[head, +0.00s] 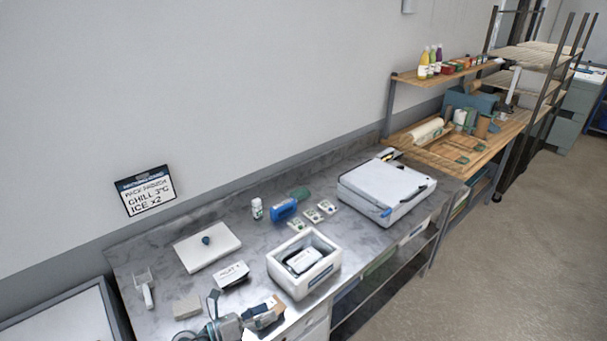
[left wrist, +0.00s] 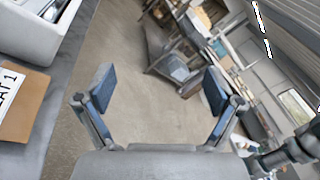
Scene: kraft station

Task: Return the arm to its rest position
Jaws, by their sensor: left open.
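My left gripper (head: 232,314) is at the bottom edge of the head view, over the front of the steel bench (head: 150,255). A brown piece with a white label (head: 265,314) lies close beside the gripper, and a labelled brown piece (left wrist: 22,115) shows at the left of the wrist view. My right gripper is not made out in either view.
An open white box (head: 303,285) with a labelled pack inside stands right of the gripper. A white lid (head: 207,246), a labelled card (head: 232,274), a blue item (head: 284,209), a small bottle (head: 257,209) and a large white device (head: 387,191) are on the bench.

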